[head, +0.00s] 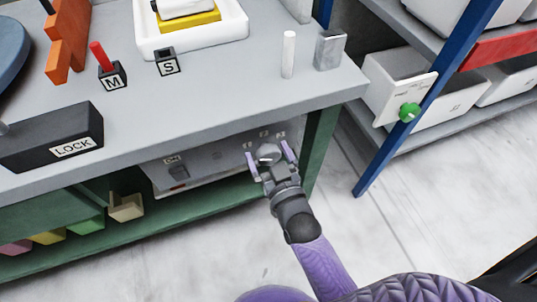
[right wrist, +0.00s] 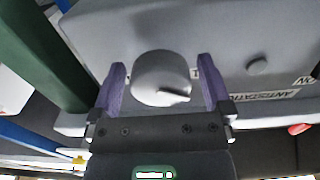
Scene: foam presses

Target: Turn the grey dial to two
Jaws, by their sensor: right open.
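The grey dial (head: 268,153) is on the front of a grey box (head: 216,166) under the bench top. Small number marks stand above it, too blurred to read surely. My right gripper (head: 267,150) is open, with one purple finger on each side of the dial. In the right wrist view the round dial (right wrist: 160,72) sits between the fingers of my gripper (right wrist: 162,66), with narrow gaps visible at both sides. My left gripper is out of view.
The bench top (head: 210,105) overhangs the box. A green bench leg (head: 321,150) stands just right of the dial. A dark switch (head: 178,172) is left on the same box. A blue shelf post (head: 400,135) and a green knob (head: 409,112) are further right.

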